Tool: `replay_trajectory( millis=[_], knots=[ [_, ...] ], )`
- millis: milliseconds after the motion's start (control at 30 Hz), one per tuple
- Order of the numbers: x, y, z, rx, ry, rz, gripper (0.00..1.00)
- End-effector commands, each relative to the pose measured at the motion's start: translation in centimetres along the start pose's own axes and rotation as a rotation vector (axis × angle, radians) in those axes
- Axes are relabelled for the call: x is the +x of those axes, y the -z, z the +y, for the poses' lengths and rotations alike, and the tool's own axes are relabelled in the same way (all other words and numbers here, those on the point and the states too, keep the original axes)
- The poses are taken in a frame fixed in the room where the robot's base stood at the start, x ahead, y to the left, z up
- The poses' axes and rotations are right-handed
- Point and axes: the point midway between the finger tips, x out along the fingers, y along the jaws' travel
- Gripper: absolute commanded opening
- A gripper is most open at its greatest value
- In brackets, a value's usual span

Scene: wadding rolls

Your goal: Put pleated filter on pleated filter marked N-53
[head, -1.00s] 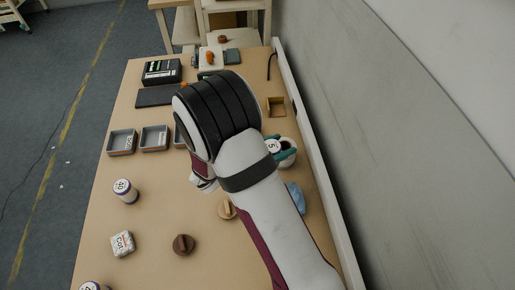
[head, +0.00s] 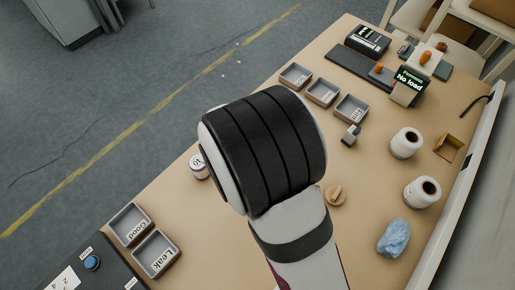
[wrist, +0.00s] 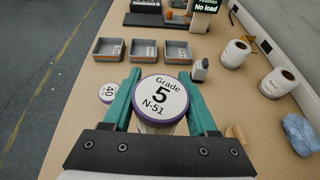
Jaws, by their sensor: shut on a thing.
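My gripper (wrist: 160,108) is shut on a pleated filter (wrist: 161,99) with a white lid reading "Grade 5 N-51" and a purple rim. The teal fingers stand on either side of it. Another pleated filter, reading "40" (wrist: 108,93), stands upright on the table just beyond the left finger in the wrist view. It shows in the head view (head: 198,167), left of my arm. Its smaller lettering is too small to read, and I can make out no N-53 mark. In the head view my arm hides the gripper and held filter.
Three grey trays (head: 322,92) lie beyond. A small metal block (head: 350,136), two white rolls (head: 405,143), a wooden knob (head: 334,196) and blue crumpled wadding (head: 393,238) are to the right. "Good" and "Leak" trays (head: 157,254) are near left.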

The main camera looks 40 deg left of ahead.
Motion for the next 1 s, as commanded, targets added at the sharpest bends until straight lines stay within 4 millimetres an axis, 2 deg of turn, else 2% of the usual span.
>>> replay_trajectory(
  millis=[33,100,200,300,400,500,800,1000],
  knots=[
    [-2.5,0.7,2.9,-0.034,-0.083,-0.001,0.02],
    [-6.0,1.8,6.3,-0.08,-0.191,-0.002,0.02],
    [-10.7,3.3,9.8,-0.135,-0.318,-0.005,0.02],
    [-14.4,4.4,12.1,-0.174,-0.41,-0.007,0.02],
    [-16.6,5.1,13.2,-0.198,-0.465,-0.008,0.02],
    [-17.1,6.5,13.6,-0.212,-0.486,-0.008,0.02],
    [-14.7,12.3,13.6,-0.211,-0.488,-0.007,0.02],
    [-14.5,12.8,13.6,-0.207,-0.49,-0.008,0.02]
  ],
)
